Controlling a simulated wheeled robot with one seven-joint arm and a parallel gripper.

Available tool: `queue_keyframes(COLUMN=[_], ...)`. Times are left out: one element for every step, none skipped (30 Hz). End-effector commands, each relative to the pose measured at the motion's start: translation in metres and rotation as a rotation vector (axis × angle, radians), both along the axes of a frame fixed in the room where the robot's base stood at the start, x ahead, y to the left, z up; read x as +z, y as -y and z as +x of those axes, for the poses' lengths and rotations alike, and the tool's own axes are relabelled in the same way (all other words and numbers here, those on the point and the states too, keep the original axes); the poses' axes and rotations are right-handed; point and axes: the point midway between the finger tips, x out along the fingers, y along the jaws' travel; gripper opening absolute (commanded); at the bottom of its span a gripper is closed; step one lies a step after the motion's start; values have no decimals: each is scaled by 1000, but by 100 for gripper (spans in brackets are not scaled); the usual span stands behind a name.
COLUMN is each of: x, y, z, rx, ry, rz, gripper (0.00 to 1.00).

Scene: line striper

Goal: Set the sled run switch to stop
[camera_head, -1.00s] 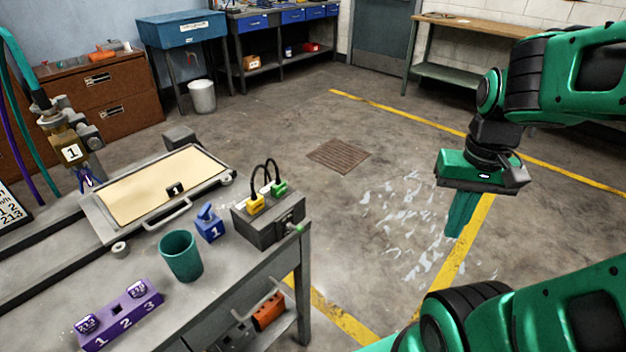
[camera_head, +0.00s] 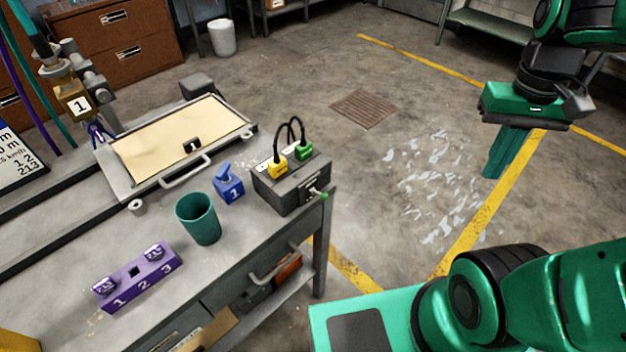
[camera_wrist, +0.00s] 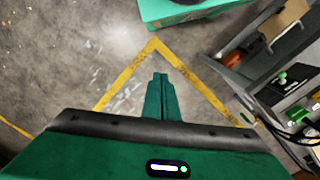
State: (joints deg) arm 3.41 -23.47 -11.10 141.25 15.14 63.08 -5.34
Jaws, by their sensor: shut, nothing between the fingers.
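A dark grey control box (camera_head: 284,190) stands at the right end of the bench in the head view. A yellow plug and a green plug with black cables sit on its top. A small lever with a green tip (camera_head: 323,196) sticks out of its right-hand face; I take it for the run switch, and its setting is too small to read. My gripper (camera_head: 496,174) hangs over the floor well to the right of the bench, shut and empty. In the wrist view its fingers (camera_wrist: 160,82) are together, with the box at the right edge.
The floor between bench and gripper is clear.

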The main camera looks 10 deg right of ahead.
Motion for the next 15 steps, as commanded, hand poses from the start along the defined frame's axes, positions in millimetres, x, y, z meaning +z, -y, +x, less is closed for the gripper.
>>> queue_keyframes(x=[6, 9, 12, 15, 18, 21, 24, 26, 28, 30, 32, 34, 35, 36, 38], y=[-12, -18, -29, -37, -46, -60, -71, -82, -98, -110, -124, -142, -156, -171, -191], z=[17, 27, 38, 47, 55, 66, 73, 80, 89, 95, 101, 107, 111, 114, 118], rx=[71, 108, 157, 194, 230, 281, 317, 352, 401, 438, 475, 522, 559, 596, 644], ry=[-17, -26, -38, -47, -56, -65, -73, -81, -90, -97, -105, -112, -119, -126, -133], rz=[-12, -19, -29, -36, -44, -53, -60, -67, -75, -82, -87, -97, -103, -109, -117], gripper=[0, 0, 0, 0, 0, 0, 0, 0, 0, 0, 0, 0, 0, 0, 0])
